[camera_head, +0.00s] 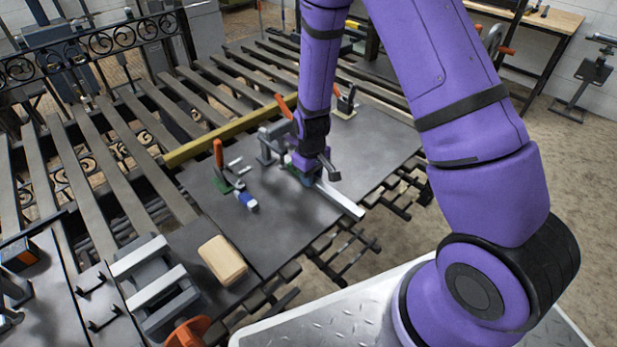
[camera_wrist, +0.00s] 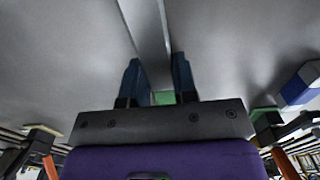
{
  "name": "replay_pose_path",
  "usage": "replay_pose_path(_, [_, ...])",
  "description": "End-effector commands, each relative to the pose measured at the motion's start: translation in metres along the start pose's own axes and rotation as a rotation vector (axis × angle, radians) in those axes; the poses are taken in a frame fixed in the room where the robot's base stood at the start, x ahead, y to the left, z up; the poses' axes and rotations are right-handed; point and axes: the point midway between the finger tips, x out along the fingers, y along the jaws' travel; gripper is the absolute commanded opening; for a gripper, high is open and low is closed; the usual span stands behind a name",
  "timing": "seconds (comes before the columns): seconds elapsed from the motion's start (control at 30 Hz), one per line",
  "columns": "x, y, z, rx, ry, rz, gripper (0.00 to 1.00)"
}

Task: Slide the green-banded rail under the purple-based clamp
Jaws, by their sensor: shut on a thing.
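The silver rail (camera_head: 340,198) lies on or just above the dark plate, its free end pointing toward the lower right. In the wrist view the rail (camera_wrist: 148,40) runs up from between my fingers, and its green band (camera_wrist: 164,97) shows at my palm. My gripper (camera_head: 308,178) is shut on the rail; its blue fingers (camera_wrist: 155,80) stand on both sides. A clamp with an orange handle (camera_head: 283,106) and grey body (camera_head: 268,142) stands just behind my gripper. No purple base can be made out; my arm partly hides that area.
A green-based clamp with an orange handle (camera_head: 219,155) stands left of my gripper, near a blue-and-white block (camera_head: 247,201). Another clamp (camera_head: 346,100) stands at the back right. A wooden block (camera_head: 223,260) lies front left. The plate's right side (camera_head: 385,150) is clear.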

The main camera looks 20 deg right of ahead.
Motion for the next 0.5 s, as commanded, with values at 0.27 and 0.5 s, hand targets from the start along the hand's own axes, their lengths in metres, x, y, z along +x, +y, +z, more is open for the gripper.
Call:
replay_pose_path(0.27, [0.000,0.009,0.000,0.001,0.000,0.000,0.00])
replay_pose_path(0.5, [0.000,0.018,0.000,0.001,0.000,0.000,0.00])
